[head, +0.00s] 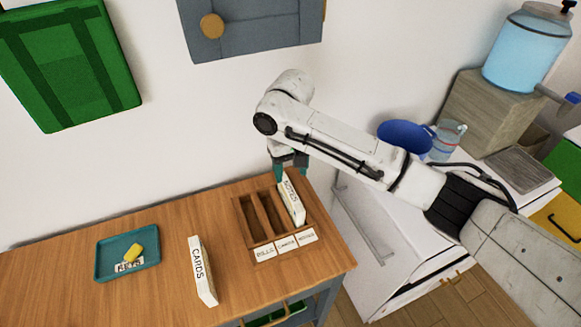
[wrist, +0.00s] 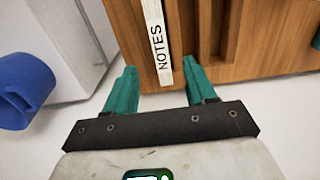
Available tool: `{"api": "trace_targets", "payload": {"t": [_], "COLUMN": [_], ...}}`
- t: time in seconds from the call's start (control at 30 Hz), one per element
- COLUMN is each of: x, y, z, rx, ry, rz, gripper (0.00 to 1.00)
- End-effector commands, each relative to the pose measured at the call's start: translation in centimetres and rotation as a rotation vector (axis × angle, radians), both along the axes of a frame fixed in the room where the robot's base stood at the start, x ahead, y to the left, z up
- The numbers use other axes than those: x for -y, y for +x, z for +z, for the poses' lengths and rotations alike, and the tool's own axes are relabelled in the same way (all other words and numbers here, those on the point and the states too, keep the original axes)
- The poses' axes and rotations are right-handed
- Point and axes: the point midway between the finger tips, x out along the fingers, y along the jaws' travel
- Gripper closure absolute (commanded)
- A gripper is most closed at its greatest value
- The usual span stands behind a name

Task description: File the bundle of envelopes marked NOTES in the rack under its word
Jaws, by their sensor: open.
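The white bundle of envelopes marked NOTES (head: 293,203) stands upright in the right-hand slot of the wooden rack (head: 240,218). The rack's left and middle slots are empty. Three small word labels (head: 286,244) run along its front edge; the right one seems to read NOTES, but the print is small. My gripper (head: 292,175) is open at the top of the bundle. In the wrist view, the teal fingers of my gripper (wrist: 160,68) are spread to either side of the NOTES bundle (wrist: 155,35), with gaps between; the bundle's lower part is hidden in the rack.
A white bundle marked CARDS (head: 201,272) stands on the wooden table (head: 60,290), left of the rack. A teal tray (head: 105,262) with a yellow object (head: 133,252) and a KEYS label lies farther left. A blue bowl (head: 400,134) sits on the white counter at right.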

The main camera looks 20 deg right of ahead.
Motion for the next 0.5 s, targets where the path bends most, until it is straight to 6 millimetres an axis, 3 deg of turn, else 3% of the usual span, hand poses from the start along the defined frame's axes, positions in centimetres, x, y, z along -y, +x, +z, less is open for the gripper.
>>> {"api": "trace_targets", "payload": {"t": [0.37,0.5], "x": [0.0,-1.9], "y": [0.0,-0.5], "z": [1.0,0.4], "rx": [0.0,0.011], "ry": [0.0,0.038], "rz": [0.001,0.029], "gripper": [0.45,0.45]}}
